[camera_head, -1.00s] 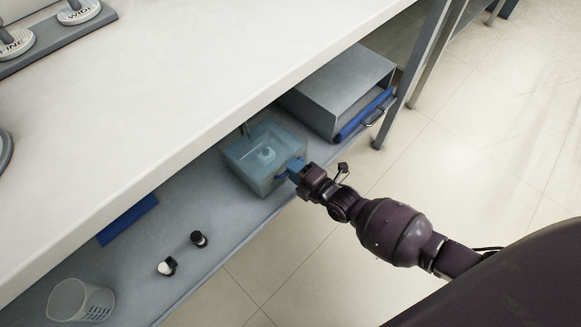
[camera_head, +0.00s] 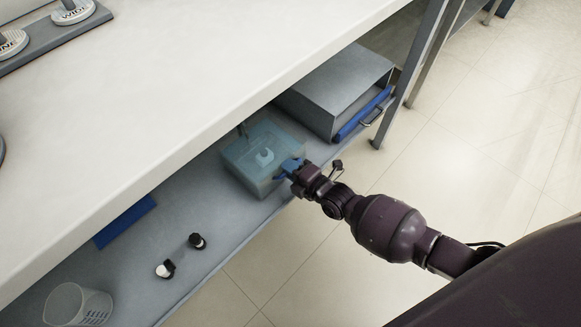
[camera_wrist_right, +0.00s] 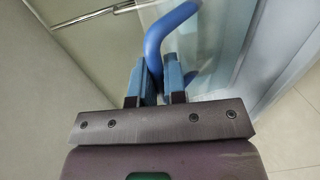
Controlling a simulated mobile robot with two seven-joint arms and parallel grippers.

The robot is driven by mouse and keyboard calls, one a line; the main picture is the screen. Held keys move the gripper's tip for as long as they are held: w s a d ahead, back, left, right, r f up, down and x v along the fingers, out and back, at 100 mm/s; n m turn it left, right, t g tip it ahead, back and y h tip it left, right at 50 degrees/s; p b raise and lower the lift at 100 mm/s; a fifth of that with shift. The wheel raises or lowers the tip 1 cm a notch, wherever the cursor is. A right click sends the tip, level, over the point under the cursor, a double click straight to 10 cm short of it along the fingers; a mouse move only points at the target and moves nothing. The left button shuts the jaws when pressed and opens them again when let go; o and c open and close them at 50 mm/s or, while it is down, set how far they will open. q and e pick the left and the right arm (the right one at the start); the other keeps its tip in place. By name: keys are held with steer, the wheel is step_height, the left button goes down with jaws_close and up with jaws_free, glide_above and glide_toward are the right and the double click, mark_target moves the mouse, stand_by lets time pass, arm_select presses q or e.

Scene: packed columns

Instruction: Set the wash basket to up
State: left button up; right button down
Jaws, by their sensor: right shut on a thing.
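A translucent pale-blue wash tank (camera_head: 240,168) stands on the lower shelf, with a small whitish piece (camera_head: 264,157) inside it. My right gripper (camera_head: 290,170) is at the tank's front right side. In the right wrist view, my right gripper (camera_wrist_right: 157,86) is shut on a bent blue handle (camera_wrist_right: 154,42). The handle seems to belong to the wash basket, but the basket itself cannot be made out clearly, and its height in the tank is unclear. My left gripper is not in view.
The white tabletop (camera_head: 150,110) overhangs the shelf (camera_head: 205,205). A grey metal box (camera_head: 335,85) stands right of the tank. Two small bottles, one dark (camera_head: 197,241) and one white and black (camera_head: 165,269), a clear beaker (camera_head: 75,305) and a blue flat piece (camera_head: 124,221) are to the left.

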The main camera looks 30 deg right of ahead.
steer(key=shift+w+r+p, duration=0.15)
steer(key=shift+r+p, duration=0.3)
steer(key=shift+r, duration=0.05)
step_height(320, 180, up, 8)
steer(key=p, duration=0.6)
steer(key=shift+w+r, duration=0.1)
steer(key=shift+r, duration=0.1)
steer(key=shift+r+p, duration=0.35)
steer(key=shift+r, duration=0.2)
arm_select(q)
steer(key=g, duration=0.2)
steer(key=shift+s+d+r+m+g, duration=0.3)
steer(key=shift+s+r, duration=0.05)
arm_select(e)
steer(key=shift+s, duration=0.2)
steer(key=shift+f, duration=0.2)
steer(key=c, duration=1.2)
jaws_free()
steer(key=shift+s, duration=0.15)
